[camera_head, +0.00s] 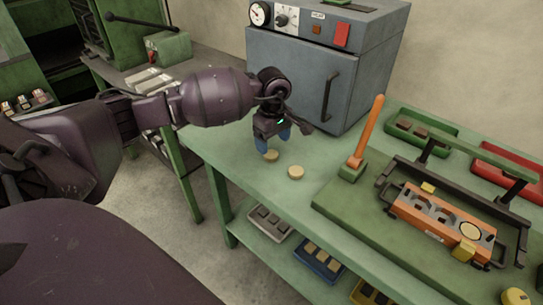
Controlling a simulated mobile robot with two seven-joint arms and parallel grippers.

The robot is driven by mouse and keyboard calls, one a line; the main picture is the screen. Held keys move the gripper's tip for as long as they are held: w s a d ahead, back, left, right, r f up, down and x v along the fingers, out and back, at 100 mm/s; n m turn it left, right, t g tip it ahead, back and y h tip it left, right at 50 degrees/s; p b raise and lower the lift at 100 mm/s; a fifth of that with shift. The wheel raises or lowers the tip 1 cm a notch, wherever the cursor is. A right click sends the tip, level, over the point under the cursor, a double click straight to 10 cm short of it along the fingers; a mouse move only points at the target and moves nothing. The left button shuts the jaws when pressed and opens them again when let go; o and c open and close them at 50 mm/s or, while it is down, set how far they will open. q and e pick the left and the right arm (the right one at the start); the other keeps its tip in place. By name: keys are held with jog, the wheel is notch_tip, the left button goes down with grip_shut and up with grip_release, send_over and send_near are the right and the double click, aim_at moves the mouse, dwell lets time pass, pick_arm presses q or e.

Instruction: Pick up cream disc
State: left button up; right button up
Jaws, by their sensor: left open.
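Two small cream discs lie on the green bench top. One cream disc (271,156) is right below my left gripper, and the other cream disc (295,172) lies a little to the right and nearer. My left gripper (273,141) points down with its blue-tipped fingers apart. Its fingertips are at or just above the first disc; I cannot tell whether they touch it. My right gripper is not in view.
A grey oven (300,75) stands behind the discs. An orange lever (367,135) and a fixture with an orange block (418,209) are to the right. Trays (320,259) sit on the lower shelf. The bench's front left is clear.

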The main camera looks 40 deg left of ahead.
aim_at(271, 154)
pick_arm(q)
jog(key=f, duration=0.5)
jog(key=shift+a, duration=0.3)
jog(key=shift+r, duration=0.15)
jog(key=shift+c, duration=0.9)
jog(key=c, duration=0.8)
jog(key=shift+r, duration=0.6)
jog(key=shift+r+p, duration=0.8)
jog(key=shift+r, duration=8.6)
